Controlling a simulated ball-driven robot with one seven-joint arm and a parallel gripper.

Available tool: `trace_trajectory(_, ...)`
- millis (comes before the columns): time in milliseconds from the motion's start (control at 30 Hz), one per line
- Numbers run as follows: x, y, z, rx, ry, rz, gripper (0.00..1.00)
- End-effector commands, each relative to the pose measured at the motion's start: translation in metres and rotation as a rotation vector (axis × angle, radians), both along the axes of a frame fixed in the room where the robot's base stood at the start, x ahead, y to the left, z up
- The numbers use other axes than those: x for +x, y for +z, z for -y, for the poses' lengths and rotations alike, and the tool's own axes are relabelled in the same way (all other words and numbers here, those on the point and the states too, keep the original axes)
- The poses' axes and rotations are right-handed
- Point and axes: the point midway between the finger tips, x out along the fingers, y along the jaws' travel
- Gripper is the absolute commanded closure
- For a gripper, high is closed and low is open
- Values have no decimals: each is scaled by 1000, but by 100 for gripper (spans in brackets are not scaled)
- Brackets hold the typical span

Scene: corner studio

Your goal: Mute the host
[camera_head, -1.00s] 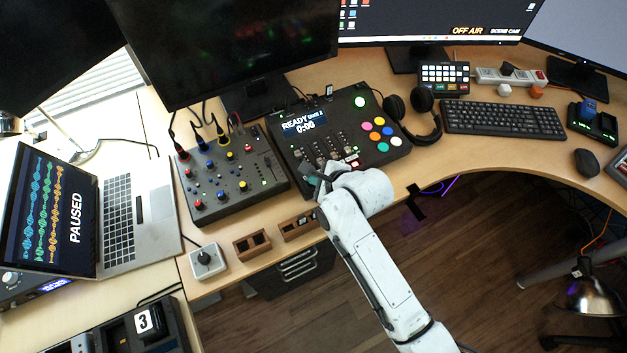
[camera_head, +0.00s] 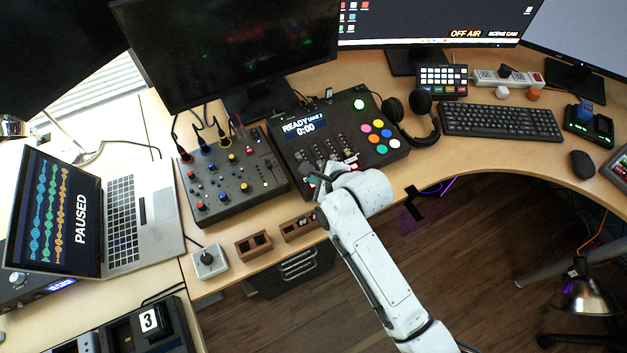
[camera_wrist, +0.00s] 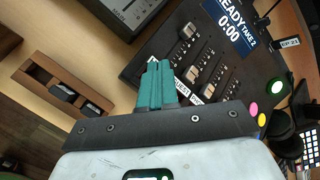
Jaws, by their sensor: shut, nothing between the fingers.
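The black console (camera_head: 336,106) stands at the back middle of the desk. Its screen (camera_head: 304,127) reads READY TAKE 2 and 0:00. In the wrist view several faders (camera_wrist: 190,62) run beside each other, with white labels at their near ends. One label (camera_wrist: 182,88) is partly covered and ends in "EST"; the label beside it (camera_wrist: 198,98) is partly hidden and appears to begin "HOS". My gripper (camera_head: 318,172) is over the console's near edge. Its teal fingers (camera_wrist: 156,80) are shut and empty, left of the labels; I cannot tell whether they touch the console.
A knob mixer (camera_head: 240,188) stands left of the console, and headphones (camera_head: 421,101) lie to its right. Wooden trays (camera_head: 253,246) and a small grey switch box (camera_head: 208,261) sit along the front edge. A laptop (camera_head: 150,220) is at left.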

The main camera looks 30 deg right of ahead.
Motion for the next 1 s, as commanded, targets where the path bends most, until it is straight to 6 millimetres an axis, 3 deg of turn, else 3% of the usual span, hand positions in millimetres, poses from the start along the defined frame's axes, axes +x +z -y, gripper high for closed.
trace_trajectory(267,0,2,0,0,0,0,100)
trace_trajectory(1000,0,61,0,0,0,0,100)
